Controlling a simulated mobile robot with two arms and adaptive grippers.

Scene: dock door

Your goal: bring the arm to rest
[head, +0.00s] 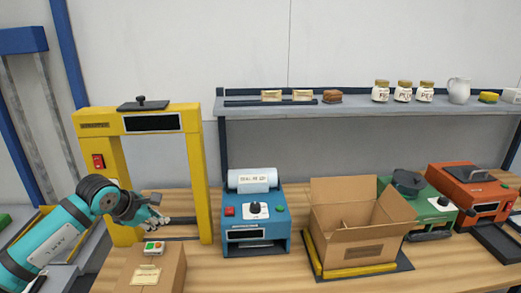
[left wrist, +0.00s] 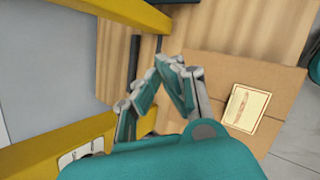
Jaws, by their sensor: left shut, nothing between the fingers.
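My left arm comes in from the left in the head view, and its gripper (head: 158,211) is at the opening of the yellow arch-shaped machine (head: 203,180). The gripper is shut and empty. In the left wrist view its fingertips (left wrist: 170,68) meet in front of the wooden table, between yellow parts of the arch (left wrist: 125,12) and a cardboard box (left wrist: 250,70) with a pale label. My right gripper is not in view.
A blue machine (head: 256,225) with a roll stands right of the arch. An open cardboard box (head: 355,240), a green machine (head: 430,208) and an orange machine (head: 475,195) stand further right. A shelf (head: 350,106) behind holds jars. Some bare wood (head: 240,275) shows along the front.

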